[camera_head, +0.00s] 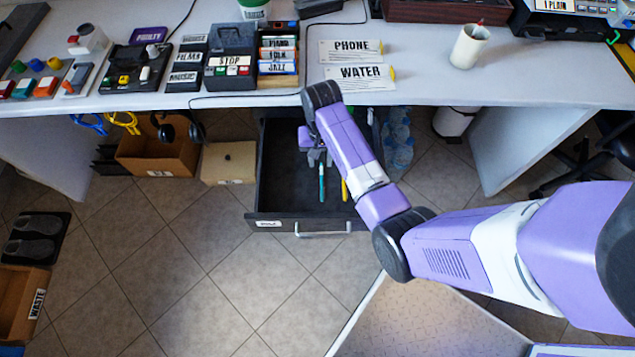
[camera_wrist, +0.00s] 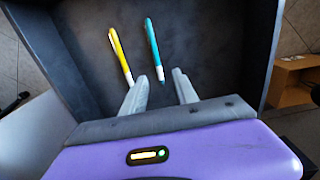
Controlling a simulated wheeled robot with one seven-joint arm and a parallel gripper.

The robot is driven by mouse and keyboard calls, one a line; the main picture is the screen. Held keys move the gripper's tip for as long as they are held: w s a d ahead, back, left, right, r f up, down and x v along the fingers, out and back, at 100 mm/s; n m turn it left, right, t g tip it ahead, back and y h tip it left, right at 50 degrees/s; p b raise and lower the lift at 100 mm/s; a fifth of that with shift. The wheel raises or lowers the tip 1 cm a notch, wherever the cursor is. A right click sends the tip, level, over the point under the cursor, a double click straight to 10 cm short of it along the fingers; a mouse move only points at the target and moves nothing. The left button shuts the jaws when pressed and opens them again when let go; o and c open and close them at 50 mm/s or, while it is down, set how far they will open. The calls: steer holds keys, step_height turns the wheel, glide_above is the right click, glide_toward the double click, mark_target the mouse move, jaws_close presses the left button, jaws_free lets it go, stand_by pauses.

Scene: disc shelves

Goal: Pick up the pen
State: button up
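A teal pen (camera_head: 322,183) and a yellow pen (camera_head: 344,188) lie in an open dark drawer (camera_head: 275,215) under the desk. In the wrist view the teal pen (camera_wrist: 153,50) points toward my gripper (camera_wrist: 160,88), with its near end between the two fingertips. The yellow pen (camera_wrist: 121,55) lies to its left, its near end just beyond the left fingertip. My gripper is open, with its fingers apart and nothing visibly held. In the head view my arm partly hides the drawer and the gripper. I cannot tell the gripper's height above the drawer floor.
The desk edge (camera_head: 220,100) overhangs the back of the drawer. The drawer walls and front handle (camera_head: 322,230) surround the pens. Cardboard boxes (camera_head: 228,163) stand left of the drawer, and water bottles (camera_head: 397,140) stand to its right.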

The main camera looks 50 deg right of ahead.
mark_target(322, 177)
steer(key=f, duration=0.2)
steer(key=f+b, duration=0.1)
steer(key=f, duration=0.4)
steer(key=shift+s+a+f, duration=0.1)
steer(key=shift+s+f, duration=0.25)
jaws_close()
